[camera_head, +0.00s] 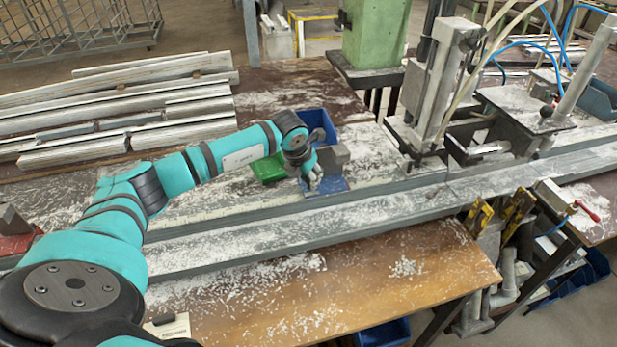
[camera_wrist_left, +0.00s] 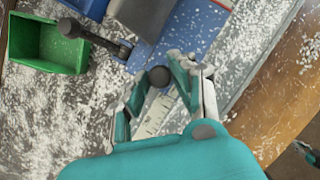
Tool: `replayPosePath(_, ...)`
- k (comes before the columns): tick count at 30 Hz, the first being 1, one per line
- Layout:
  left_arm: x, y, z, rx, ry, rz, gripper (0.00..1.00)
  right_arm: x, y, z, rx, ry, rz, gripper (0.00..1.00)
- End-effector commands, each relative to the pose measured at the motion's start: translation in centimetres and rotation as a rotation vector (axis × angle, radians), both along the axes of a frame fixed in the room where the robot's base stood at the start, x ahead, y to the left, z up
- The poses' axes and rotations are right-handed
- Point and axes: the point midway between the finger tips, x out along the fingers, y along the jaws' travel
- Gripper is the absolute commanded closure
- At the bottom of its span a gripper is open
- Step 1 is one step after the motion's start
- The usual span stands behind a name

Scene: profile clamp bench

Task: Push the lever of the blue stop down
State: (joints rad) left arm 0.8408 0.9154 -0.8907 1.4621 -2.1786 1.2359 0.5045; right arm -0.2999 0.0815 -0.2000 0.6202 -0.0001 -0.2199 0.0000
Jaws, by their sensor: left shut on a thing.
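The blue stop (camera_head: 326,188) sits on the long profile rail, with a grey block (camera_head: 333,155) on it. My left gripper (camera_head: 312,180) is at the stop's left side, fingers pointing down. In the left wrist view, my left gripper (camera_wrist_left: 160,82) has its fingers on either side of a black ball knob (camera_wrist_left: 159,75) beside the blue base (camera_wrist_left: 180,32). The fingers are shut on this knob. A black lever (camera_wrist_left: 98,39) with another ball end reaches left from the grey block. The rod under the held knob is hidden.
A green bin (camera_head: 268,168) and a blue bin (camera_head: 318,122) stand close behind the gripper. Profiles (camera_head: 120,105) lie stacked at left. A clamp machine (camera_head: 440,90) stands right. A small teal and dark part (camera_wrist_left: 308,152), probably my right gripper, shows at the wrist view's edge.

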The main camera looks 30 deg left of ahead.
Motion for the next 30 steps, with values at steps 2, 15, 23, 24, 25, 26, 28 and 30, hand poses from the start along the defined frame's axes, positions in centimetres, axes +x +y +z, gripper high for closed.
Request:
replayPosePath(2, -0.2, 0.3, -0.3, 0.002, -0.002, 0.000, 1.00, 0.0, 0.0, -1.0, 0.000, 0.000, 0.000, 1.00)
replayPosePath(15, -0.4, 0.5, 0.1, 0.003, -0.001, 0.001, 0.59, 0.1, 0.0, -1.1, 0.000, -0.001, -0.001, 1.00)
replayPosePath(23, -0.5, 0.5, 0.0, 0.001, 0.000, 0.000, 0.53, 0.0, 0.0, -1.1, 0.000, 0.000, -0.001, 1.00)
replayPosePath(24, -0.5, 0.4, 0.1, 0.001, -0.001, 0.000, 0.53, 0.0, 0.1, -1.1, 0.001, 0.000, 0.000, 1.00)
replayPosePath(25, -0.5, 0.5, 0.2, 0.001, -0.001, -0.001, 0.53, -0.1, 0.1, -1.1, 0.002, 0.000, 0.000, 1.00)
replayPosePath(26, -0.5, 0.4, 0.3, 0.001, -0.001, -0.001, 0.53, -0.1, 0.1, -1.1, 0.002, 0.000, 0.000, 1.00)
replayPosePath(28, -0.8, 0.5, 0.9, 0.002, -0.002, 0.001, 0.53, -0.1, 0.1, -1.1, 0.002, 0.000, 0.000, 1.00)
replayPosePath(30, -1.1, 0.4, 1.9, 0.001, -0.004, -0.002, 0.53, 0.0, 0.1, -1.1, 0.002, 0.000, 0.000, 1.00)
